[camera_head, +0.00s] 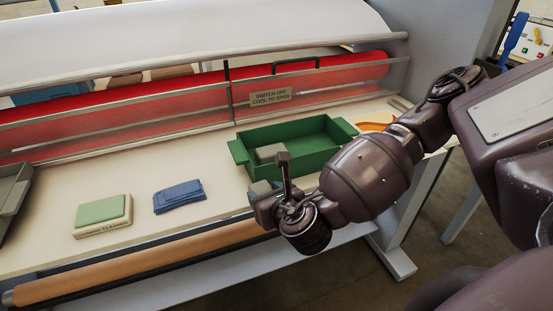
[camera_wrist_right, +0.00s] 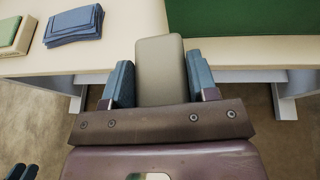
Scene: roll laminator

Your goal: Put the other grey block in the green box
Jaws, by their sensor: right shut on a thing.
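The green box (camera_head: 325,160) stands on the cream table of the laminator in the head view, with one grey block (camera_head: 268,153) inside at its left end. My right gripper (camera_head: 264,192) is just in front of the box's near left corner. It is shut on the other grey block (camera_wrist_right: 160,68), which stands out between the blue finger pads in the right wrist view. In that view the green box (camera_wrist_right: 245,18) fills the upper right. Two dark tips at the lower left edge there look like my left gripper (camera_wrist_right: 21,172); its opening is unclear.
A folded blue cloth (camera_head: 180,196) and a green sponge on a cream block (camera_head: 103,212) lie left of the box. A grey tray (camera_head: 12,190) is at the far left. Behind are the red roller (camera_head: 180,98) and its guard rails. An orange object (camera_head: 374,127) lies right of the box.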

